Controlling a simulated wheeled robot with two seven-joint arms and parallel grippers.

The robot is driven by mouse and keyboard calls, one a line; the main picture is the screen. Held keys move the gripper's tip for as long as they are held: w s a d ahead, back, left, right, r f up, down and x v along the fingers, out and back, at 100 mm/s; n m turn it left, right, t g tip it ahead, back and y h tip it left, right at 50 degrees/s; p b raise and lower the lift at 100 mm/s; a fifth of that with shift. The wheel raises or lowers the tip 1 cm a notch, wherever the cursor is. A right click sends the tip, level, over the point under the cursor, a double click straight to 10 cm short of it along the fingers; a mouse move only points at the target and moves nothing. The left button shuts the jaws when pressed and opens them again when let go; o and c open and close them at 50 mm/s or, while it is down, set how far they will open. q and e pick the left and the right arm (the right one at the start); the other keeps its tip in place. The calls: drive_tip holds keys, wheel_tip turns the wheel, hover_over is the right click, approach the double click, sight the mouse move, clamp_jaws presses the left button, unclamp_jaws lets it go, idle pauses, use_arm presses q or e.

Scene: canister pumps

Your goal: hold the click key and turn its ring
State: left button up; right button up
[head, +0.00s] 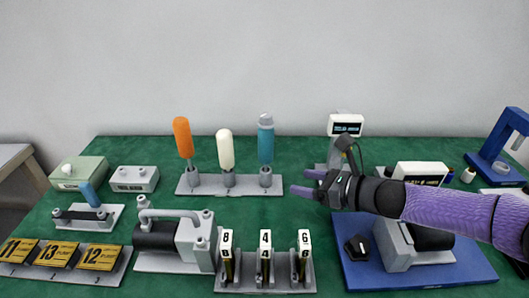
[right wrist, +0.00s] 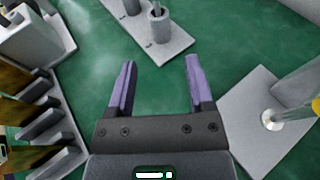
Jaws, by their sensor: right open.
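I cannot tell for certain which thing is the click key. A teal handle with a grey cap (head: 265,138) stands upright in the right socket of a grey rack (head: 243,187). An orange handle (head: 182,137) and a white handle (head: 225,150) stand in the same rack. A blue-gripped tool (head: 90,195) rests on a light stand at the left. My right gripper (head: 302,182) is open and empty, to the right of the rack and pointing left. My left gripper is out of view.
A front rack (head: 264,285) holds number-tagged pieces. A grey pump (head: 177,240) stands left of it. A blue base (head: 365,277) with a machine lies under my right arm. A display post (head: 345,125) stands behind the gripper. Green table is clear in the middle.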

sight(270, 185)
drive_tip(key=b+x, duration=0.3)
drive_tip(key=x, duration=0.1)
drive_tip(key=b+x, duration=0.3)
drive_tip(key=x, duration=0.2)
drive_tip(key=shift+d+f, duration=0.15)
drive_tip(key=shift+f, duration=0.05)
drive_tip(key=shift+w+a+r, duration=0.1)
drive_tip(key=shift+w+a, duration=0.1)
drive_tip(key=shift+a, duration=0.1)
drive_tip(key=shift+r, duration=0.1)
drive_tip(key=shift+c, duration=0.3)
